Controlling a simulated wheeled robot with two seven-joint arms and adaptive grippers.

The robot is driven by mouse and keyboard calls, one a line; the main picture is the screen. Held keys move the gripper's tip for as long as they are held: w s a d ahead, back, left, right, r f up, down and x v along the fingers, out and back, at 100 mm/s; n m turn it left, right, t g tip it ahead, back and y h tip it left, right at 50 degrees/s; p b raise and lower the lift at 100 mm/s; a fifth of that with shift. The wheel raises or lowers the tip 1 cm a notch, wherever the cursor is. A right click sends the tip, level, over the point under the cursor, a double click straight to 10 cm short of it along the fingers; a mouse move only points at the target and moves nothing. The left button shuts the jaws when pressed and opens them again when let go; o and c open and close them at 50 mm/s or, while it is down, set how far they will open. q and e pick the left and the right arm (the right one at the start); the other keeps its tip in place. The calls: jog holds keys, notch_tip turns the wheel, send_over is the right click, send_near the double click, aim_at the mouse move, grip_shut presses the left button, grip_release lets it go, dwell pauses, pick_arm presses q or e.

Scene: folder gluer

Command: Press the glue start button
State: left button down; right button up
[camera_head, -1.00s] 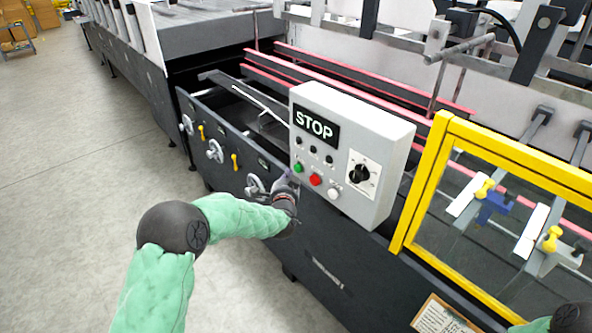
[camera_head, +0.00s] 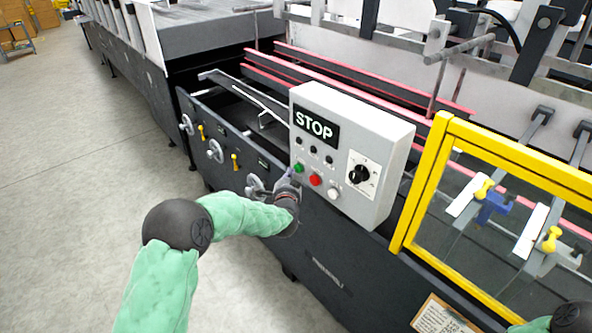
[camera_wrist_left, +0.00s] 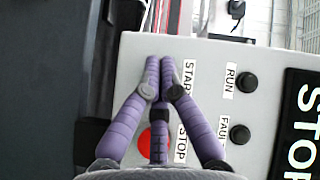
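The grey control box (camera_head: 348,120) carries a row of buttons: a green one (camera_head: 298,168), a red one (camera_head: 315,180) and a white one (camera_head: 334,193). My left gripper (camera_head: 289,174) is just below and left of the green button. In the left wrist view my purple fingers (camera_wrist_left: 166,62) converge with their tips together, empty, beside the START label (camera_wrist_left: 189,78). The green button is hidden behind them there. The red button (camera_wrist_left: 144,141) shows partly, by the STOP label (camera_wrist_left: 181,144). I cannot tell whether the tips touch the green button. My right gripper is out of view.
A dial (camera_head: 360,174) and a large STOP sign (camera_head: 315,128) are on the box face. A handwheel (camera_head: 215,151) and yellow levers are on the machine side to the left. A yellow-framed guard (camera_head: 425,180) stands to the right. The floor at left is clear.

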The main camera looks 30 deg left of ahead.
pick_arm(q)
jog(key=shift+w+d, duration=0.15)
jog(key=shift+w, duration=0.35)
dwell(0.6)
jog(key=shift+s, duration=0.1)
jog(key=shift+s+a, duration=0.3)
jog(key=shift+s, duration=0.45)
jog(key=shift+s, duration=0.1)
jog(key=shift+s+a, duration=0.35)
jog(key=shift+s, duration=0.4)
jog(key=shift+s+a, duration=0.3)
jog(key=shift+s, duration=0.45)
jog(key=shift+s+a, duration=0.35)
jog(key=shift+s, duration=0.4)
